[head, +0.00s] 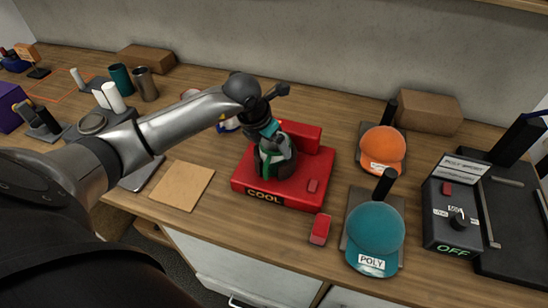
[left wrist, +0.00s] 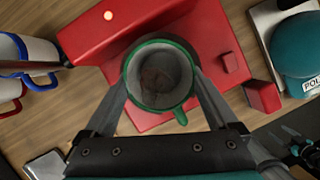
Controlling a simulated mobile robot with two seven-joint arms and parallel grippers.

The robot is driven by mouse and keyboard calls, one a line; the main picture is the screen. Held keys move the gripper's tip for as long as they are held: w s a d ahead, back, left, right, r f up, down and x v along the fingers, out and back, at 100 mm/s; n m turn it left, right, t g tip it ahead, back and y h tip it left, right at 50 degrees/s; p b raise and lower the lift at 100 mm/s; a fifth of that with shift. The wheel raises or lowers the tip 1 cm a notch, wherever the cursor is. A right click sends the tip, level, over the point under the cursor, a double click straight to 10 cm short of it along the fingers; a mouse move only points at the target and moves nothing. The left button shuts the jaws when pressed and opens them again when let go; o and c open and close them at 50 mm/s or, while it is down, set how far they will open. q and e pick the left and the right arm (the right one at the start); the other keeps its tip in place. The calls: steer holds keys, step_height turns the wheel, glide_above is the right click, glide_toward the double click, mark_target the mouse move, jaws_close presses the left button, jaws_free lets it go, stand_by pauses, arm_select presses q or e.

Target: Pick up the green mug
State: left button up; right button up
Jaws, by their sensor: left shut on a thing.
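The green mug (left wrist: 158,75) shows in the left wrist view from above, with a green rim and handle and a grey inside. It looks empty. My left gripper (left wrist: 158,92) is shut on it, one finger on each side. In the head view the mug (head: 265,166) is over the red device marked COOL (head: 264,197), largely hidden by my left gripper (head: 272,150). I cannot tell whether it touches the red base.
A red block (head: 320,229) lies at the device's front right corner. Teal (head: 374,238) and orange (head: 383,145) caps stand to the right, beside a dark control box (head: 452,210). White mugs (left wrist: 38,52) are left in the wrist view. A tan square (head: 182,184) lies left.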

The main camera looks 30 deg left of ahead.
arm_select(q)
jaws_close()
steer(key=shift+r, duration=0.1)
steer(key=shift+r, duration=0.1)
